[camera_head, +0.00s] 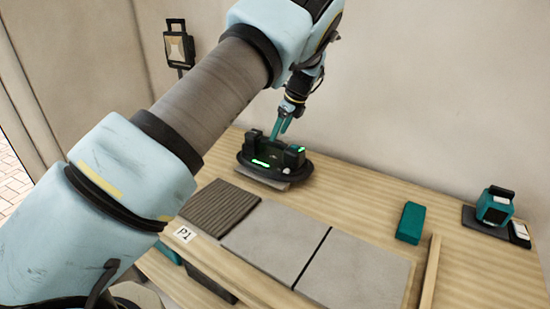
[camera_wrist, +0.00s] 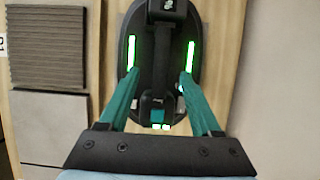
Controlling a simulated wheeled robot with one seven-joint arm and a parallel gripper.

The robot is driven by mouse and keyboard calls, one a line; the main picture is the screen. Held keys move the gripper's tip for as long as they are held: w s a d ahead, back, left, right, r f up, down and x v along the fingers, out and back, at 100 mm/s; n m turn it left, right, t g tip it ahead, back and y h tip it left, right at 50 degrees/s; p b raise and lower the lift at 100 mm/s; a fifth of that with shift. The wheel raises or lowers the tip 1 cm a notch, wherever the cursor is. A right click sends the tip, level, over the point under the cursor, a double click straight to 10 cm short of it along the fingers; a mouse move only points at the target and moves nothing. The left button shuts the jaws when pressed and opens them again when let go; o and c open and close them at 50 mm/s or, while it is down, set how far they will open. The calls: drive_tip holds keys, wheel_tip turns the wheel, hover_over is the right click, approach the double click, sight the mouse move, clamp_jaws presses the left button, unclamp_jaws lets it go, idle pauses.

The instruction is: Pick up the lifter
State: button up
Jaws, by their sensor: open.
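The lifter (camera_head: 262,172) is a black oval device with a raised handle and glowing green strips. It stands at the back of the wooden bench, on a light grey slab. In the wrist view the lifter (camera_wrist: 158,95) lies between my fingers, its handle running lengthwise along the middle. My gripper (camera_head: 281,128) has teal fingers and is open just above the lifter, pointing down. In the wrist view my gripper (camera_wrist: 160,74) has one finger on each side of the handle, with a gap on both sides. I cannot tell how far the fingertips reach down beside it.
A ridged brown-grey patch (camera_head: 218,207) and two grey tiles (camera_head: 272,240) (camera_head: 357,270) lie in front of the lifter. A teal block (camera_head: 410,222), a wooden strip (camera_head: 430,275) and a teal device (camera_head: 495,206) are to the right. A wall stands behind the bench.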

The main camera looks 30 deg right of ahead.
sight(276, 141)
drive_tip(key=p+x, duration=0.2)
drive_tip(key=x, duration=0.2)
drive_tip(key=shift+w+f+p, duration=0.15)
drive_tip(key=shift+f+p, duration=0.15)
drive_tip(key=shift+p, duration=0.05)
drive_tip(key=shift+w+f, duration=0.1)
drive_tip(key=shift+f, duration=0.25)
drive_tip(key=shift+f, duration=0.25)
clamp_jaws()
idle(0.5)
drive_tip(key=shift+w+r, duration=0.1)
drive_tip(key=shift+r, duration=0.1)
